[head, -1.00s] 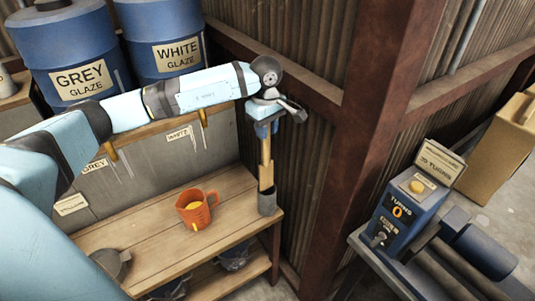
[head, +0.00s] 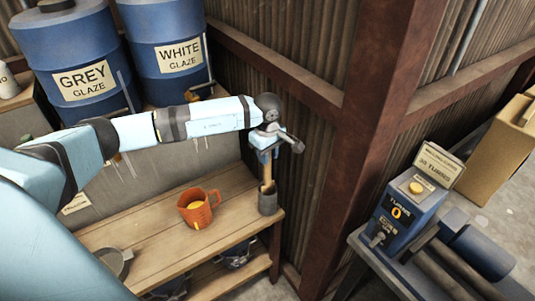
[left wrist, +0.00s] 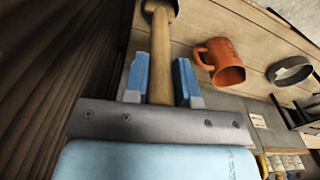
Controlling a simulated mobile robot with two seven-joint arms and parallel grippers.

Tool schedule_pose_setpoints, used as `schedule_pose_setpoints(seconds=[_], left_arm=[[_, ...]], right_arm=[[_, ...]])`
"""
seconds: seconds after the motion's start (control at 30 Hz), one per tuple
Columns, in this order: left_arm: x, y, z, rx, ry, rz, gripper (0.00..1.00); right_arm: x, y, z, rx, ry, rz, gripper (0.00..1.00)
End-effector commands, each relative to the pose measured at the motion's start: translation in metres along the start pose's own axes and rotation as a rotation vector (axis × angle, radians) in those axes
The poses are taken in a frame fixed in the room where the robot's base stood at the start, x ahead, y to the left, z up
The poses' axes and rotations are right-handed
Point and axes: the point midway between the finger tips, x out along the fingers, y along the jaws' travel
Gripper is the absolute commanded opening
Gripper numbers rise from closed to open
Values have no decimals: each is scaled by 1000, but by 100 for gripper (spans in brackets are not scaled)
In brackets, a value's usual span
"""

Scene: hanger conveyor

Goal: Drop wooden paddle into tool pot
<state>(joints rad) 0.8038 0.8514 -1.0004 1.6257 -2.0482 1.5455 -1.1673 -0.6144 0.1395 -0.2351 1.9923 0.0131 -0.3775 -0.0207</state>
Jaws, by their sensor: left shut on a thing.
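The wooden paddle (head: 267,172) hangs nearly upright from my left gripper (head: 264,150), which is shut on its upper part. The grey tool pot (head: 268,203) stands at the right end of the wooden bench. The paddle's lower end is hidden inside the pot's mouth, so I cannot see whether it touches the bottom. In the left wrist view the paddle (left wrist: 161,55) runs between the blue fingers (left wrist: 161,80) to the dark pot rim (left wrist: 160,8) at the top edge. My right gripper is not in view.
An orange jug (head: 196,210) stands left of the pot on the bench (head: 165,238). A round dark pan (head: 116,262) lies at the bench's left. Corrugated wall (head: 312,150) and a rusty post (head: 375,130) close the right side. Glaze barrels (head: 80,55) stand behind.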

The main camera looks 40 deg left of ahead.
Motion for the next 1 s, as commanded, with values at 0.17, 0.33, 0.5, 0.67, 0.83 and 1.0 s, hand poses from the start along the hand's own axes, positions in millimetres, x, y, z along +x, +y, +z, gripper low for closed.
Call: schedule_pose_setpoints(seconds=[0.17,0.33,0.5,0.67,0.83,1.0], left_arm=[[7,0,0,0,0,0,1],[12,0,0,0,0,1,1],[11,0,0,0,0,0,39],[11,0,0,0,0,0,50],[10,0,0,0,0,0,50],[-4,0,0,0,0,0,50]], right_arm=[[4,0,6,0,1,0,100],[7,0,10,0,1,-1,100],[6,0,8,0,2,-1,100],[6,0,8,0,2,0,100],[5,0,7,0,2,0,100],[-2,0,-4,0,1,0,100]])
